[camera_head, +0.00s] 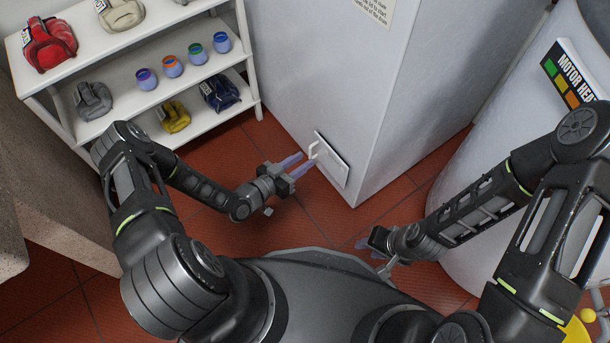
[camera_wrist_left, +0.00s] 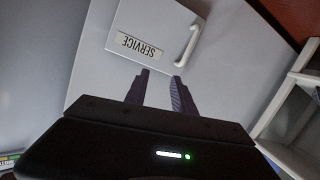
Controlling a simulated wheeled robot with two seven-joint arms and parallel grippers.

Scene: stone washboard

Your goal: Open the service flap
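The service flap (camera_head: 332,163) is a light panel low on the side of the tall grey cabinet and looks shut. In the left wrist view the flap (camera_wrist_left: 155,22) carries a label reading "SERVICE" (camera_wrist_left: 139,46) and a white bar handle (camera_wrist_left: 187,46). The handle also shows in the head view (camera_head: 313,149). My left gripper (camera_head: 299,160) is open and points at the flap. Its two fingers (camera_wrist_left: 160,80) are apart with nothing between them, short of the handle. My right gripper (camera_head: 364,243) is away from the flap, low over the floor; its fingers are hard to make out.
The tall grey cabinet (camera_head: 320,75) fills the middle back. A white shelf (camera_head: 133,50) with bags and several small pots stands at the left. A large pale drum (camera_head: 500,130) labelled "MOTOR HEA…" stands at the right. Red tiled floor (camera_head: 320,215) lies open before the flap.

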